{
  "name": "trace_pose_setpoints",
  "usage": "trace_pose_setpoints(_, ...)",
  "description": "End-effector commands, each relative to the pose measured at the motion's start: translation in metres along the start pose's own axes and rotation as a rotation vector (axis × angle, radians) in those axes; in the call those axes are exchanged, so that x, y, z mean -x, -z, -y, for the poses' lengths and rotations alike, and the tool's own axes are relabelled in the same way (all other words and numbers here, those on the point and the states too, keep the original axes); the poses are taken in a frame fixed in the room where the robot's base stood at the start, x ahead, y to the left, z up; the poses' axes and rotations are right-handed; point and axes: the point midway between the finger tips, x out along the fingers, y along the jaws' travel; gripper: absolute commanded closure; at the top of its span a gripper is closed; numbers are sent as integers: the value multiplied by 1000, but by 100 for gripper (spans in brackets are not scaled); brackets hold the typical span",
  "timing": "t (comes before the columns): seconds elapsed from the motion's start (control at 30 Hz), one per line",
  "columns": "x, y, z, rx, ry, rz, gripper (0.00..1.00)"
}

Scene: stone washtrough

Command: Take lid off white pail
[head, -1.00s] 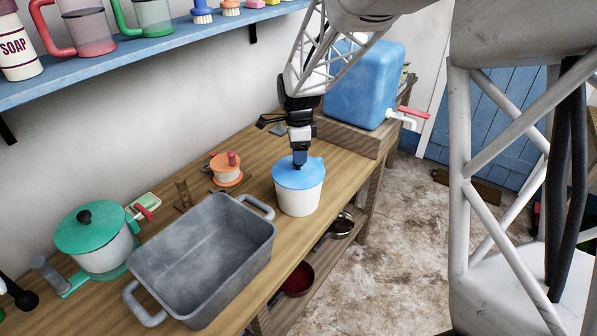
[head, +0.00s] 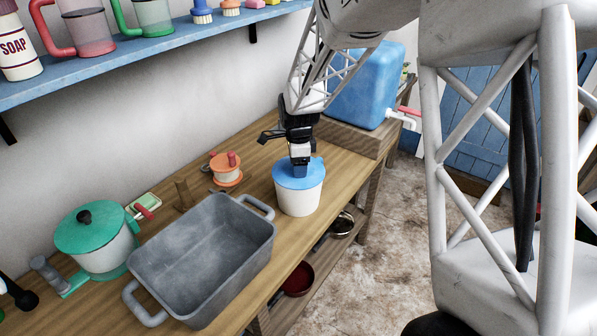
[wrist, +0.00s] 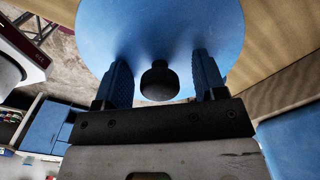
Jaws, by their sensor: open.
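The white pail (head: 299,201) stands upright on the wooden counter, right of the grey basin. Its blue lid (head: 298,180) sits on top of it. My gripper (head: 300,172) points down at the lid from above. In the wrist view the blue lid (wrist: 160,28) fills the upper middle. A dark round knob (wrist: 159,81) shows between the two blue fingers of my gripper (wrist: 160,82), with a gap on each side. The jaws are open. In the head view the gripper hides the knob.
A grey basin (head: 205,262) stands left of the pail on the counter (head: 255,160). An orange-lidded pot (head: 226,168) and a green-lidded pot (head: 97,235) stand farther left. A blue tank (head: 365,88) stands behind on a raised wooden block.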

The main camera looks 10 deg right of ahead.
Motion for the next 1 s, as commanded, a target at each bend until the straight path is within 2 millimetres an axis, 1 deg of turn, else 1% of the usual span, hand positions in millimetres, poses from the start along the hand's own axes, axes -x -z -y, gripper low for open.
trace_pose_setpoints(0.33,0,0,0,0,0,0,35)
trace_pose_setpoints(0.37,0,0,0,0,0,0,38)
trace_pose_setpoints(0.6,0,0,0,0,0,0,75)
trace_pose_setpoints(0.7,0,0,0,0,0,0,89)
trace_pose_setpoints(1.0,1,0,0,0,0,0,89)
